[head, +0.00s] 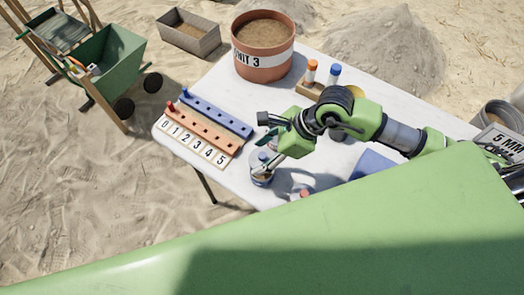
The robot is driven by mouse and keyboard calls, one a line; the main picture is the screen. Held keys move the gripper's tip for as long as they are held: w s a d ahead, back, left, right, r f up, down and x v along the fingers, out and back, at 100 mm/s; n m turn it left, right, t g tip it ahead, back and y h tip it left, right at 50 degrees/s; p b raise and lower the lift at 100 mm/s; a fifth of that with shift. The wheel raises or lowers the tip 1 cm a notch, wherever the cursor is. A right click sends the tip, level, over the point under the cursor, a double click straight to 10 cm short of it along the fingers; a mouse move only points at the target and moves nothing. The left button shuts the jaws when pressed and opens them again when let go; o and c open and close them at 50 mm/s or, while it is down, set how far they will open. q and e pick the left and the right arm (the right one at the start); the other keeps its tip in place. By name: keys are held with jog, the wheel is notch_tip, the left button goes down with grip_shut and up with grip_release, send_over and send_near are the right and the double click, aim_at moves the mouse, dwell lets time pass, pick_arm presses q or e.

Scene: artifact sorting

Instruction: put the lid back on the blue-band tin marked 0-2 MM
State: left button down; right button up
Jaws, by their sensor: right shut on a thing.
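My right gripper (266,158) comes in from the right, low over the front of the white table (227,179). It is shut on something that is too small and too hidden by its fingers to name. A small round container (262,181) with bluish and brown parts is right at its fingertips. Whether this is the blue-band tin cannot be told, as no 0-2 MM mark is readable. The lid cannot be made out separately. My left gripper is not in view.
A red and blue peg rack numbered 0 to 5 (205,133) lies left of the gripper. A terracotta UNIT 3 pot (264,63) and two capped tubes (311,70) stand behind. A blue object (373,162) lies at right. My green body hides the near table edge.

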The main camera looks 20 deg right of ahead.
notch_tip(320, 180, down, 4)
jog(key=shift+r+b, duration=0.1)
jog(key=shift+b, duration=1.05)
jog(key=shift+f+b, duration=0.65)
jog(key=shift+f, duration=0.1)
jog(key=shift+a+r, duration=0.1)
jog(key=shift+r, duration=0.05)
jog(key=shift+b, duration=0.3)
jog(key=shift+f+b, duration=0.2)
jog(key=shift+b, duration=0.35)
dwell(0.7)
dwell(0.4)
jog(key=o, duration=0.8)
jog(key=shift+o, duration=0.6)
